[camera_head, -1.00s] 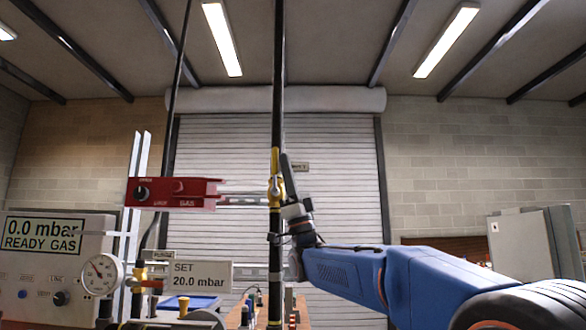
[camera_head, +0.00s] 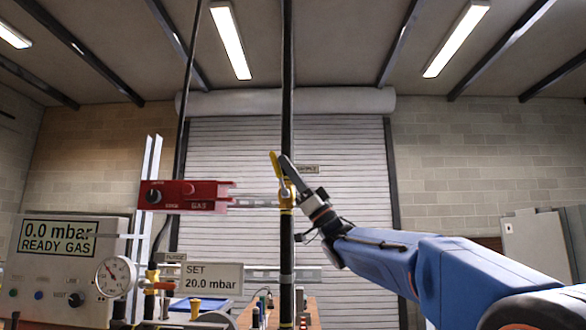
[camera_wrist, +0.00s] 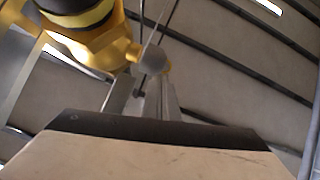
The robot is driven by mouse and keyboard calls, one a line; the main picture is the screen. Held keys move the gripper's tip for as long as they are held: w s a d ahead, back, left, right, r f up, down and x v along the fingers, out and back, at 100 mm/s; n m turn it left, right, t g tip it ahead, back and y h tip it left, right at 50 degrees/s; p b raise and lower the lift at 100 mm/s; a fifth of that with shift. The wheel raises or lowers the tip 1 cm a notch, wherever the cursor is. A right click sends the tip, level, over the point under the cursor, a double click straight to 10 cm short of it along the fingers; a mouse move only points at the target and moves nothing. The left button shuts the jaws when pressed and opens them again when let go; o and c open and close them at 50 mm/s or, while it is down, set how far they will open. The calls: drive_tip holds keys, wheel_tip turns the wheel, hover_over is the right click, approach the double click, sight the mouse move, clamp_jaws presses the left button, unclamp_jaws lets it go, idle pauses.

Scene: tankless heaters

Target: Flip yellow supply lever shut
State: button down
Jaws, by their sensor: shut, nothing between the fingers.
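The yellow supply lever (camera_head: 275,164) sits on a yellow valve (camera_head: 287,194) on the black vertical pipe. It points up and leans a little to the left. My gripper (camera_head: 285,160) is shut and empty, its tip against or just right of the lever's upper part; I cannot tell whether they touch. The arm comes in from the lower right. In the wrist view, yellow valve parts (camera_wrist: 95,40) fill the upper left, close to the camera. The lever's contact side is hidden there.
A red gas box (camera_head: 186,196) is left of the pipe, with a grey rail between. A SET 20.0 mbar sign (camera_head: 211,279), a gauge (camera_head: 115,276) and a READY GAS panel (camera_head: 60,262) stand lower left. Space right of the pipe above my arm is clear.

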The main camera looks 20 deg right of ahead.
sight(279, 172)
drive_tip(key=a+g+h, duration=0.1)
drive_tip(key=a+n+g+h, duration=0.1)
drive_tip(key=h, duration=0.1)
drive_tip(key=shift+w, duration=0.4)
drive_tip(key=h, duration=0.1)
drive_tip(key=a+g+h, duration=0.1)
drive_tip(key=a+f+g+h, duration=0.1)
drive_tip(key=shift+w+n, duration=0.3)
drive_tip(key=shift+w+a+f+g+h, duration=0.2)
drive_tip(key=shift+a+f+g+h, duration=0.25)
drive_tip(key=shift+a+f+h, duration=0.4)
drive_tip(key=shift+w+a+f+g+h, duration=0.15)
drive_tip(key=shift+a+f+g+h, duration=0.4)
drive_tip(key=shift+h, duration=0.5)
drive_tip(key=shift+f, duration=0.3)
drive_tip(key=shift+r, duration=0.1)
